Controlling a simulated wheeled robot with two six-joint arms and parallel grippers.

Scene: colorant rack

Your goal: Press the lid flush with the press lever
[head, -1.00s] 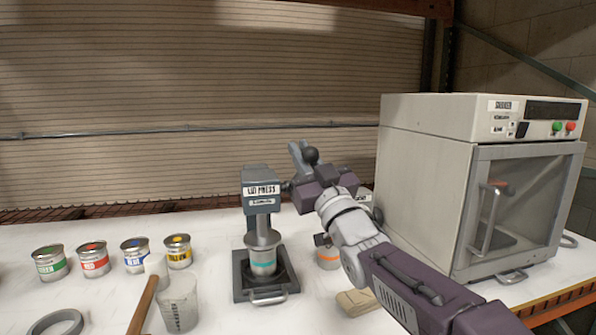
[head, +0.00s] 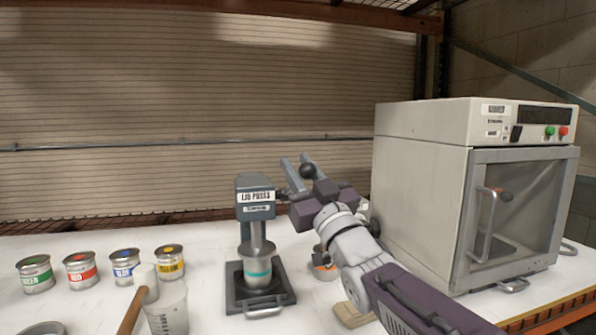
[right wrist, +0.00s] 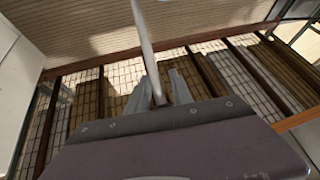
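The lid press (head: 255,197) is a dark grey stand with a white label. Its plunger reaches down onto the top of a silver can with a teal band (head: 258,272) on the base. Whether the lid is flush cannot be seen. The press lever, with a black ball knob (head: 307,171), sticks out on the right side. My right gripper (head: 301,168) is at the lever, its two fingers on either side of it, close together. In the right wrist view the grey lever rod (right wrist: 148,45) runs down between the fingers (right wrist: 160,88). My left gripper is not in view.
Several paint cans stand at the left, including a yellow one (head: 170,262). A mallet (head: 140,292) and clear cup (head: 167,310) sit front left. An orange-banded can (head: 325,270) is partly behind my right arm. A large cabinet (head: 420,190) stands at the right.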

